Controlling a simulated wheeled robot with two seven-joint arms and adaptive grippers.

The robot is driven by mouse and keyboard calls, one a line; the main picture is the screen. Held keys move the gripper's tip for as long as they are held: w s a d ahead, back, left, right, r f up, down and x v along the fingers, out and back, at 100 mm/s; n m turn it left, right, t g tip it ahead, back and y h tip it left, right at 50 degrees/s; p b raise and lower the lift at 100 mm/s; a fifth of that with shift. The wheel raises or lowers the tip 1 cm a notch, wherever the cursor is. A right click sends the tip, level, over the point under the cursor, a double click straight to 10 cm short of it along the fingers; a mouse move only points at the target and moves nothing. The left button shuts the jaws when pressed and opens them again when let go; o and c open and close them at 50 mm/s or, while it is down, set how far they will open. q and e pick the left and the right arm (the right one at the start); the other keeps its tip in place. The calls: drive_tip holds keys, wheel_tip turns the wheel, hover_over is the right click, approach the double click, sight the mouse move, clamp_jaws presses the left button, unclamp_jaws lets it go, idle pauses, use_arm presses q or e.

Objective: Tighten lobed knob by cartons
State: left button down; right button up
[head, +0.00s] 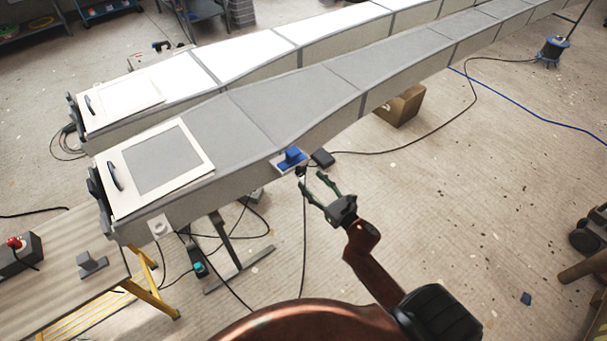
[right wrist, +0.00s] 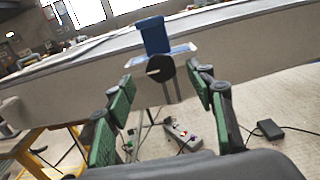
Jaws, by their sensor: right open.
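A dark round knob (right wrist: 160,68) with a pale mark on its face sits below a blue block (right wrist: 154,36) on a light plate at the mould's side. I cannot make out its lobes. In the head view the blue block (head: 291,157) is at the near edge of the grey mould (head: 290,100), with the small dark knob (head: 300,171) under it. My right gripper (head: 312,178) is open and empty, just short of the knob. In the right wrist view its green-padded fingers (right wrist: 162,80) stand either side of the knob, apart from it. My left gripper is not in view.
A brown carton (head: 402,105) stands on the floor beneath the mould. A small black box (head: 322,158) is right of the blue block. Cables run over the floor below. A wooden bench (head: 60,265) with a red-button box (head: 18,253) is at left.

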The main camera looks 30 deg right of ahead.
sight(303, 173)
drive_tip(key=w, duration=0.4)
drive_tip(key=shift+a, duration=0.15)
drive_tip(key=shift+w+f, duration=0.1)
drive_tip(key=shift+w, duration=0.6)
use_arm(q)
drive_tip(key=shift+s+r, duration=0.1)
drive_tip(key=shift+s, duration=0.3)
use_arm(e)
drive_tip(key=shift+c, duration=0.6)
drive_tip(key=c, duration=1)
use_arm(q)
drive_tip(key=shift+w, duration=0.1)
use_arm(e)
drive_tip(key=shift+c, duration=0.2)
